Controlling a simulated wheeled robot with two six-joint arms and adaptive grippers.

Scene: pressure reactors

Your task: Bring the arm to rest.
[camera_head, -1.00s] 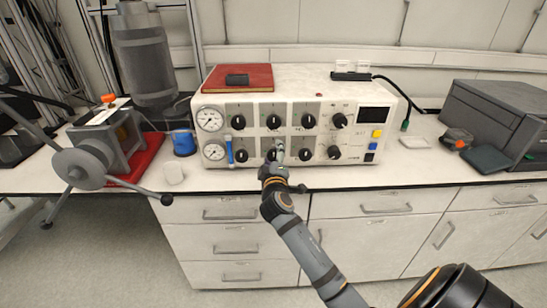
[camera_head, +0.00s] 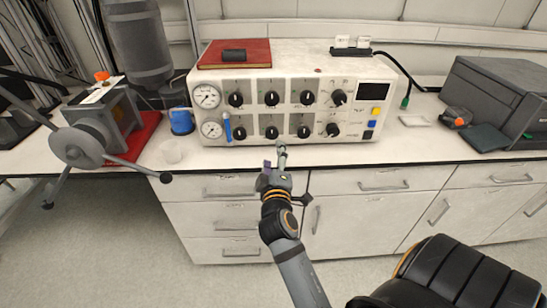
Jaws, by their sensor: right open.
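My right arm comes up from the bottom of the head view. Its gripper (camera_head: 281,160) is in front of the control box's lower edge, by the bench's front edge. It is open, with nothing seen between the fingers. The control box (camera_head: 357,142) is white, with two gauges, two rows of black knobs, a dark display and coloured buttons. A gap to the lower knobs seems to show above the fingertips. My left gripper is not in view.
A grey reactor vessel (camera_head: 136,45) and a handwheel device (camera_head: 78,146) on a red base stand at the left. A dark grey machine (camera_head: 500,93) stands at the right. White drawers (camera_head: 352,222) lie below the bench. The floor at lower left is clear.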

